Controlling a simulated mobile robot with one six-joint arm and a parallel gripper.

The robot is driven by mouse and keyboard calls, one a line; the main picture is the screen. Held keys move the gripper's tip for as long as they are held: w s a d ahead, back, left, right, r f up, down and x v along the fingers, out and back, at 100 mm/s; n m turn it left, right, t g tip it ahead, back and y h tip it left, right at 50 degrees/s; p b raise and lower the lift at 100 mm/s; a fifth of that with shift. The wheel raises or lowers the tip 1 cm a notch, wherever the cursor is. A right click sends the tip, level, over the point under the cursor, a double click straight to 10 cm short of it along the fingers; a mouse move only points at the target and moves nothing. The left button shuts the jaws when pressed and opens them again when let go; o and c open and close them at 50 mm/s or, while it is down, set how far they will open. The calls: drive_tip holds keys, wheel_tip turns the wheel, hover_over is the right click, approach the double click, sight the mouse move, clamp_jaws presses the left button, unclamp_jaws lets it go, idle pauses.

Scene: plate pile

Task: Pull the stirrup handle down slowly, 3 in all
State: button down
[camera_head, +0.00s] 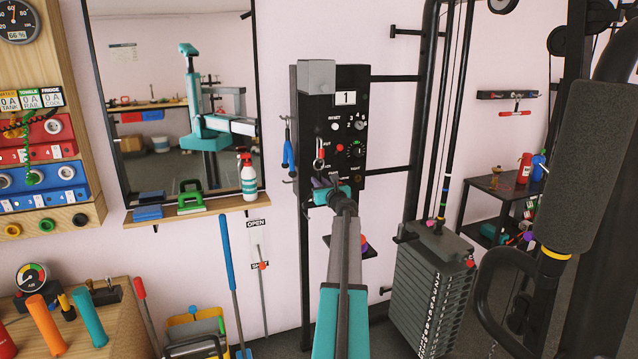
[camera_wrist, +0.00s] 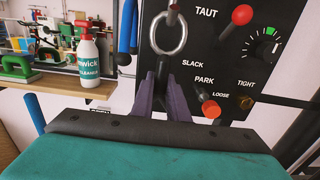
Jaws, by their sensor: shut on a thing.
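My gripper (camera_head: 328,184) is at the lower part of a black control panel (camera_head: 350,110). In the wrist view its purple fingers (camera_wrist: 163,72) are closed together at the bottom of a metal ring (camera_wrist: 168,34). The contact itself is partly hidden by the fingers. A red-ended lever (camera_wrist: 210,109) is close beside the right finger. No stirrup handle is clearly recognisable; a red-ended bar (camera_head: 516,113) hangs from a wall rail at the right.
A weight stack (camera_head: 432,290) with cables stands right of the panel. A large padded machine arm (camera_head: 590,150) fills the right foreground. Handled tools and a wooden bench (camera_head: 90,330) are lower left.

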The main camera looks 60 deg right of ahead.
sight(320, 173)
drive_tip(key=shift+f+b, duration=0.8)
drive_tip(key=shift+f, duration=0.5)
drive_tip(key=shift+f+b, duration=0.35)
drive_tip(key=shift+f, duration=0.1)
drive_tip(key=shift+r+p, duration=1.05)
drive_tip(key=shift+r, duration=0.3)
drive_tip(key=shift+r+p, duration=1)
drive_tip(key=shift+r, duration=0.05)
drive_tip(key=shift+r+p, duration=0.95)
drive_tip(key=shift+r, duration=0.3)
